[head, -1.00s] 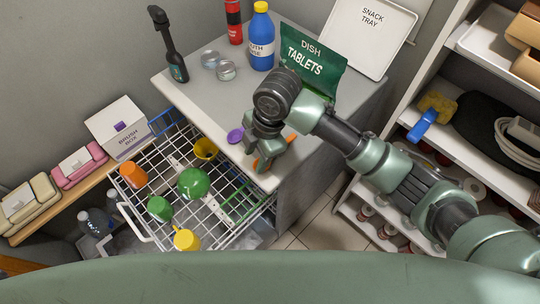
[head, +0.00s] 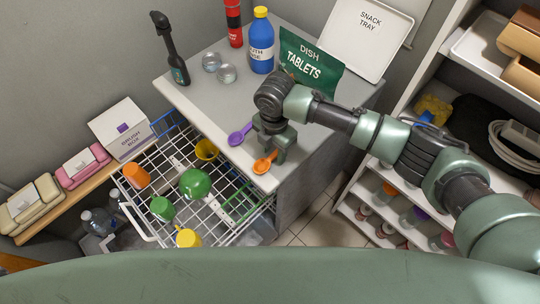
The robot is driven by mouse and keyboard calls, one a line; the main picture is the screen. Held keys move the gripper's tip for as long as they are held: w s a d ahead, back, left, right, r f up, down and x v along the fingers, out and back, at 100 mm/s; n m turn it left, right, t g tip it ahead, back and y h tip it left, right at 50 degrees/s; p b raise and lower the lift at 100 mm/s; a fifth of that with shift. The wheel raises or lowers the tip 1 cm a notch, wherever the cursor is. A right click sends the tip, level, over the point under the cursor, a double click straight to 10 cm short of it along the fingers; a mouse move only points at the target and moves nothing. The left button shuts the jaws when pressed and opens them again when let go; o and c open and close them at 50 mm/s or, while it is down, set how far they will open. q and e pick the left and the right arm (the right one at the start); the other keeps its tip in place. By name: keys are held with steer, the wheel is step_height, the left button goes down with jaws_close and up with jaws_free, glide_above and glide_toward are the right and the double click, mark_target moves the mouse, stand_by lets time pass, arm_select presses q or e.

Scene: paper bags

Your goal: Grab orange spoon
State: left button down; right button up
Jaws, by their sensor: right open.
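In the head view an orange spoon (head: 263,163) lies near the front edge of the grey counter (head: 215,105), its bowl toward the front left. My right gripper (head: 276,153) is right over it, pointing down, with its fingers by the spoon's handle end. The gripper is open, and whether a finger touches the spoon cannot be told. The rest of the handle is hidden by the fingers. A purple spoon (head: 237,137) lies just left of the gripper. My left gripper is not in view.
A wire rack (head: 150,170) with several colored cups is pulled out below the counter's front left edge. A green dish tablets bag (head: 312,62), a blue bottle (head: 261,45) and a snack tray (head: 368,38) stand at the back. Shelves (head: 455,75) are at the right.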

steer(key=shift+f, duration=0.3)
jaws_close()
steer(key=shift+r, duration=0.15)
